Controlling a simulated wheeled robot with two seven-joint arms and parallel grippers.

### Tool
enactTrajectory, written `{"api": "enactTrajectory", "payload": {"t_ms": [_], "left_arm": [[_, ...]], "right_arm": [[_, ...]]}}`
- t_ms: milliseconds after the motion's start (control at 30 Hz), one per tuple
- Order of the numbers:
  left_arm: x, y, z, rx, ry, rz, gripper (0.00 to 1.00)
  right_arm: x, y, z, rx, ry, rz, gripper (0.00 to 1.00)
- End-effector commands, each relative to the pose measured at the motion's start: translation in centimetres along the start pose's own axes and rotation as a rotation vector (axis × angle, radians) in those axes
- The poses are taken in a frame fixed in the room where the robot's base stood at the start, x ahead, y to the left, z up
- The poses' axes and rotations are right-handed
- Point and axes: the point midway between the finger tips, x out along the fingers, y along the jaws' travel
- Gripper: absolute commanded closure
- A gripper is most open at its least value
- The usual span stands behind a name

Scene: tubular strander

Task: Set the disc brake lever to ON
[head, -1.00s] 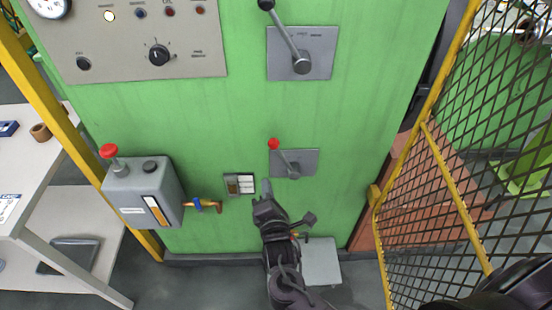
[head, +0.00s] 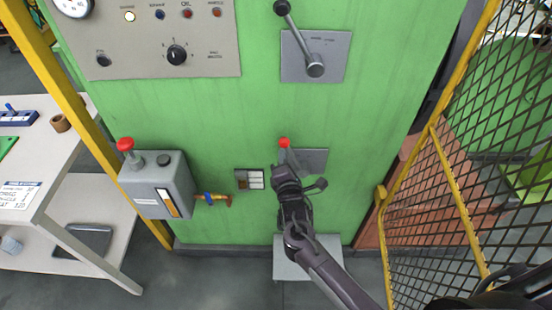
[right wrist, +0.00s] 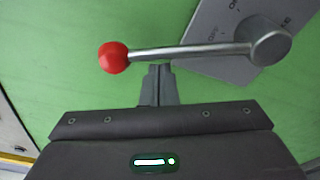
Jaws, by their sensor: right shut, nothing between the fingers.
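A lever with a red ball knob (head: 284,143) sits on a grey plate (head: 316,158) on the green cabinet; it appears to be the disc brake lever. In the head view its knob is up and left of the pivot, and my gripper hides part of the lever. In the right wrist view the red knob (right wrist: 114,57) is at left and the steel arm runs right to its pivot (right wrist: 271,46). My right gripper (right wrist: 160,68) is shut and empty, its tips close beside the lever arm near the knob; contact is unclear. It also shows in the head view (head: 284,168). My left gripper is out of view.
A black-knobbed lever (head: 299,40) is above, beside a control panel (head: 130,45). A grey box with a red button (head: 160,185) and a small window (head: 250,179) are left. A yellow mesh guard (head: 440,200) stands right.

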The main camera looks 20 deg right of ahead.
Motion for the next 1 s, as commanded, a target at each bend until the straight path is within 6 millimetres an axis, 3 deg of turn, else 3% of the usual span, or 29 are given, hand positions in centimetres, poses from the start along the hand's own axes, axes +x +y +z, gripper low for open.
{"api": "enactTrajectory", "payload": {"t_ms": [1000], "left_arm": [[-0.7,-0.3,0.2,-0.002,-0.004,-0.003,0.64]], "right_arm": [[-0.3,0.1,1.5,0.085,-0.002,0.014,1.0]]}}
